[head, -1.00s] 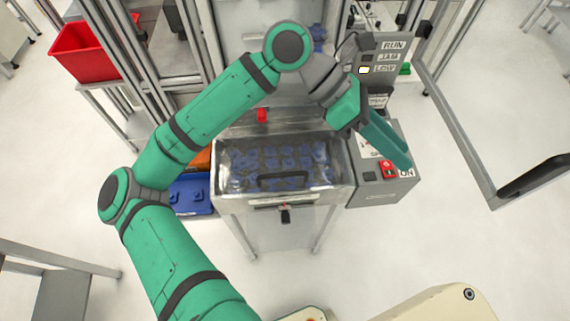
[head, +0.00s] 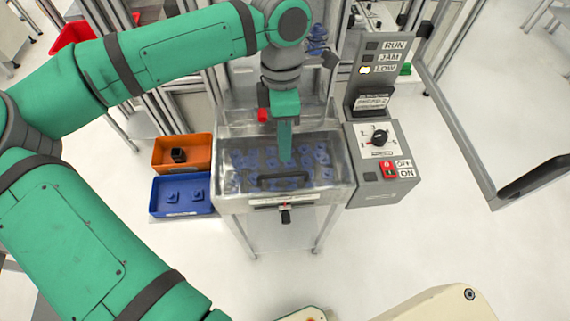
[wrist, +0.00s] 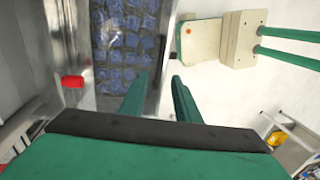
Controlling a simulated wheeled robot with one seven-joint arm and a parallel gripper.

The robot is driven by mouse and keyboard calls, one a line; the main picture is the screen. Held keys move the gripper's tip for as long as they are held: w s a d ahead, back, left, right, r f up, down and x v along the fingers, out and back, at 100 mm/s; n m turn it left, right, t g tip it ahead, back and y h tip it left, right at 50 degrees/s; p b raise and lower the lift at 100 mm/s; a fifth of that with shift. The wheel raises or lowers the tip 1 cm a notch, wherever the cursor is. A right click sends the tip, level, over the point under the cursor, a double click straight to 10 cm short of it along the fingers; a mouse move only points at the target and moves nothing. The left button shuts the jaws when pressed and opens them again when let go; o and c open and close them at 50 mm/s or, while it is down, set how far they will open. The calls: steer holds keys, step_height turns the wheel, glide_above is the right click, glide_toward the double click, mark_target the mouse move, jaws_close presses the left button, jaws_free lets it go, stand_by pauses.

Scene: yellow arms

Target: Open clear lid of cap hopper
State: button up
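The cap hopper (head: 285,203) is a metal box on legs, full of blue caps. Its clear lid (head: 325,178) lies flat and shut over the caps, with a black bar handle (head: 283,182) near the front edge. The lid and caps also show in the wrist view (wrist: 122,50). My gripper (head: 285,160) points down above the middle of the lid, a little behind the handle. In the wrist view my gripper (wrist: 160,84) has its two green fingers apart with nothing between them. Whether the fingertips touch the lid cannot be told.
A control box (head: 378,165) with dial and red switch stands right of the hopper, below a RUN/JAM/LOW panel (head: 382,70). An orange bin (head: 165,157) and a blue bin (head: 160,205) sit left. A red knob (head: 262,115) is behind the lid. The floor in front is free.

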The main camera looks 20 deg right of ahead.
mark_target(285, 173)
steer(key=f, duration=0.2)
steer(key=s+f, duration=0.1)
steer(key=f, duration=0.5)
steer(key=shift+s+a+f, duration=0.2)
steer(key=shift+s+f, duration=0.05)
steer(key=shift+s, duration=0.1)
jaws_close()
